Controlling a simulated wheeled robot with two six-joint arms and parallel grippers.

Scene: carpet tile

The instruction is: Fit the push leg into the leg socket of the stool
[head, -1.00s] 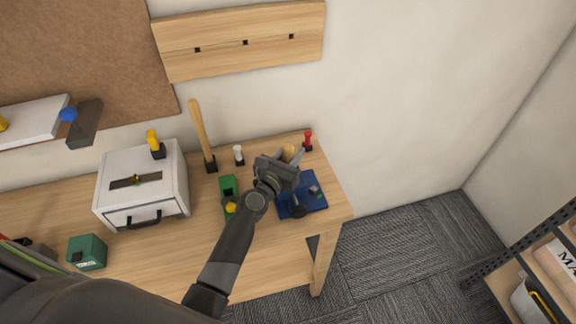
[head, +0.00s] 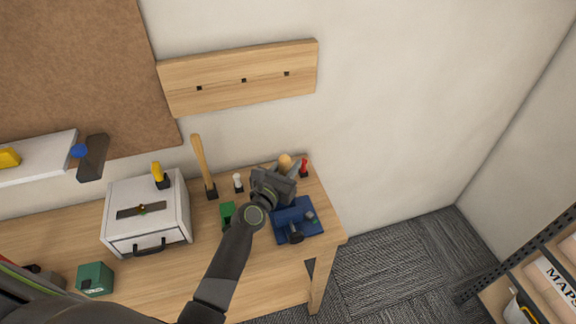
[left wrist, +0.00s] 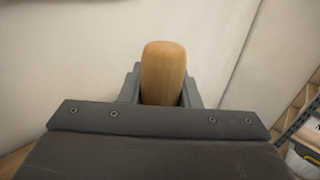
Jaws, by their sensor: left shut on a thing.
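My left gripper (head: 286,174) is shut on a light wooden piece with a rounded end, which I take to be the push leg (head: 285,161). It is above the right end of the table, towards the wall. In the left wrist view the leg (left wrist: 163,72) stands up between the two grey fingers; its lower part is hidden by the gripper. I cannot make out the stool or its leg socket for sure. A blue plate (head: 305,229) with a dark knob-like part lies just in front of the gripper. My right gripper is not in view.
A red-topped peg (head: 304,168) stands close right of the gripper. A white peg (head: 238,183), a tall wooden handle (head: 201,165) and a green block (head: 227,213) are to its left. A white drawer box (head: 147,220) and dark green box (head: 95,279) stand farther left.

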